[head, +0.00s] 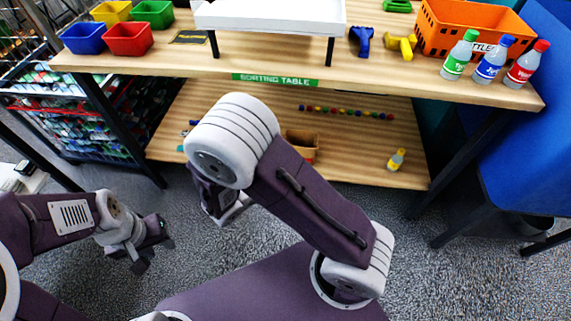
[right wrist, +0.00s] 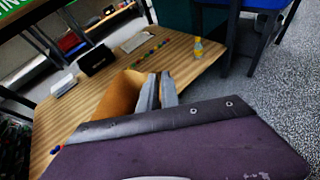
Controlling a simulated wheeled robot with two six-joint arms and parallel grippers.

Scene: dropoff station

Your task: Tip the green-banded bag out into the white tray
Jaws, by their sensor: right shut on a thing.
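The white tray (head: 270,18) stands on dark legs at the back middle of the sorting table. A brown, open-topped bag (right wrist: 122,92) shows in the right wrist view, against the fingers of my right gripper (right wrist: 157,92), which is shut on it. In the head view, a brown piece (head: 302,143) that looks like this bag shows past my right arm, in front of the lower shelf. No green band shows; my arm hides part of it. My left gripper (head: 154,254) hangs open and empty above the floor at lower left.
The sorting table (head: 130,62) holds coloured bins (head: 128,40) at left, and an orange basket (head: 470,32) and several bottles (head: 487,62) at right. The lower shelf (head: 370,145) carries a row of coloured beads and a yellow bottle (head: 396,160). A blue chair stands at right.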

